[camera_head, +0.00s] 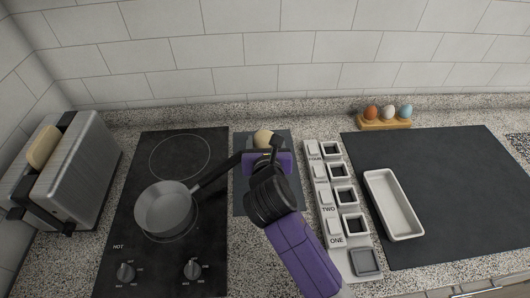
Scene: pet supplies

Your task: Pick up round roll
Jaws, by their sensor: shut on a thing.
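The round roll (263,137) is a small tan ball above the dark mat between the stove and the row of switches. Only its upper part shows; my gripper (265,150) hides the rest. My gripper is shut on the round roll, seen from behind over the back part of that dark mat (246,197). I cannot tell whether the roll touches the mat.
A grey pan (168,208) stands on the black stove (140,267), its handle reaching toward my gripper. A toaster (72,168) with bread is at left. Numbered switches (338,205), a white dish (392,203) and an egg holder (384,123) are right. The right dark mat (465,190) is mostly clear.

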